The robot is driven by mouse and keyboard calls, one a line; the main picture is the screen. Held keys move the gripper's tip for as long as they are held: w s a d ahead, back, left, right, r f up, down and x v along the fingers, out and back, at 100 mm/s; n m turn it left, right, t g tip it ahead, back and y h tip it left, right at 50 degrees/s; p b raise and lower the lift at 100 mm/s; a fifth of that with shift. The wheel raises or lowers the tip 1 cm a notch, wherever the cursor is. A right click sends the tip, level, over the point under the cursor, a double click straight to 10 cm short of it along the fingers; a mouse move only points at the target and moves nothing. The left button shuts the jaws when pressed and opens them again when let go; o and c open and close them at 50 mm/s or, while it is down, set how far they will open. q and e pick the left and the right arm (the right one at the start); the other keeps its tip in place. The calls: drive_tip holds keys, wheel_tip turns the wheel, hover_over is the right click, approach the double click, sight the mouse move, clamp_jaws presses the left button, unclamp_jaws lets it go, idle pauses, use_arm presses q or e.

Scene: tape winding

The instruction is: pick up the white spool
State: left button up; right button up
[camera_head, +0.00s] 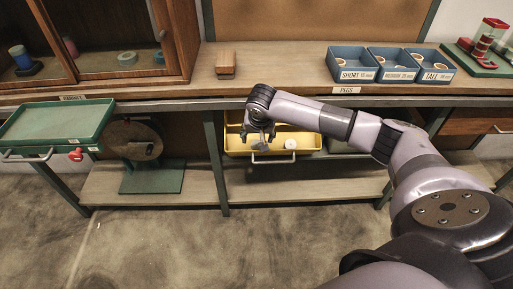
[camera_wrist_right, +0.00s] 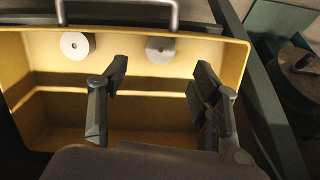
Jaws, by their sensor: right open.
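A white spool (camera_head: 291,143) lies in the pulled-out yellow drawer (camera_head: 303,152), right of my right gripper. In the right wrist view, two pale round spools lie near the handle side: one at the left (camera_wrist_right: 77,45) and a slightly greyer one (camera_wrist_right: 160,48) nearer the middle. My right gripper (camera_head: 258,134) points down over the drawer, partly covering its left part. In the right wrist view its fingers (camera_wrist_right: 158,80) are spread apart with nothing between them. The greyer spool appears beyond the gap. The left gripper is not in view.
The bench edge (camera_head: 240,104) runs just behind the drawer. Blue bins (camera_head: 352,76) and a small wooden block (camera_head: 226,62) stand on the bench. A green tray (camera_head: 50,125) sticks out at the left, near a round winding device (camera_head: 135,140). The drawer handle (camera_head: 272,161) faces forward.

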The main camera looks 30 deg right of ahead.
sight(257, 145)
drive_tip(key=b+x, duration=0.1)
drive_tip(key=x, duration=0.6)
drive_tip(key=shift+w+f, duration=0.1)
drive_tip(key=shift+f, duration=0.15)
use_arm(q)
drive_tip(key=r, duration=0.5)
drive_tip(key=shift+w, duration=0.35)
use_arm(e)
drive_tip(key=shift+c, duration=0.2)
drive_tip(key=c, duration=0.9)
